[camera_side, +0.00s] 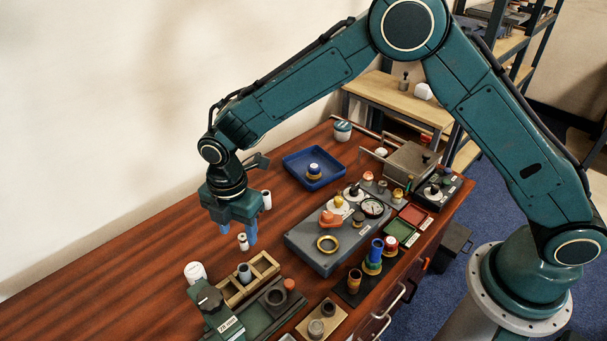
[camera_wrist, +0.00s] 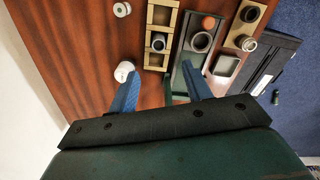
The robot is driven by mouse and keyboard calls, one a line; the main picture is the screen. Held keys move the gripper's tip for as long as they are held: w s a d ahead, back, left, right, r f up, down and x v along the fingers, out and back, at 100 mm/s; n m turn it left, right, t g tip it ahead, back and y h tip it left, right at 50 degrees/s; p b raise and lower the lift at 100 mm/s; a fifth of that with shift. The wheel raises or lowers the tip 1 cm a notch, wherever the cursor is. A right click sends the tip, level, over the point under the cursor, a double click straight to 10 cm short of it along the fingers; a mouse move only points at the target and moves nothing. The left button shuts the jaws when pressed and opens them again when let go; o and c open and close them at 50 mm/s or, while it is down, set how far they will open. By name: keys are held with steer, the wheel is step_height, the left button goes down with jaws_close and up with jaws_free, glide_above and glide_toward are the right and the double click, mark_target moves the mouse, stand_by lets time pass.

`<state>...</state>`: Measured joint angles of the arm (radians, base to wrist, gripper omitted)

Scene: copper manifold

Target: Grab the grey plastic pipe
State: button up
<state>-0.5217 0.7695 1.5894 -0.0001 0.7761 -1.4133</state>
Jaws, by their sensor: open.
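A short grey cylinder (camera_side: 244,273), which looks like the grey plastic pipe, stands upright in a compartment of the wooden divided tray (camera_side: 265,259). In the wrist view its round open end (camera_wrist: 158,42) shows in the tray, ahead of the fingers. My gripper (camera_side: 238,231) points down with its blue fingers apart. It is over the table behind the tray, above and apart from the pipe. In the wrist view, my gripper (camera_wrist: 160,88) has nothing between its fingers.
A small pale part (camera_side: 243,242) stands near the fingertips. A white jar (camera_side: 195,272) stands left of the tray. A green vise-like fixture (camera_side: 222,316) stands in front. A grey gauge box (camera_side: 318,257) lies to the right. The left tabletop is clear.

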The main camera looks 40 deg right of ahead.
steer(key=shift+a+f, duration=0.25)
steer(key=shift+f, duration=0.2)
glide_above(244, 270)
step_height(244, 270, down, 8)
steer(key=shift+s+r, duration=0.1)
steer(key=shift+s, duration=0.05)
steer(key=shift+f, duration=0.35)
steer(key=shift+f, duration=0.15)
steer(key=shift+f, duration=2.45)
steer(key=c, duration=1)
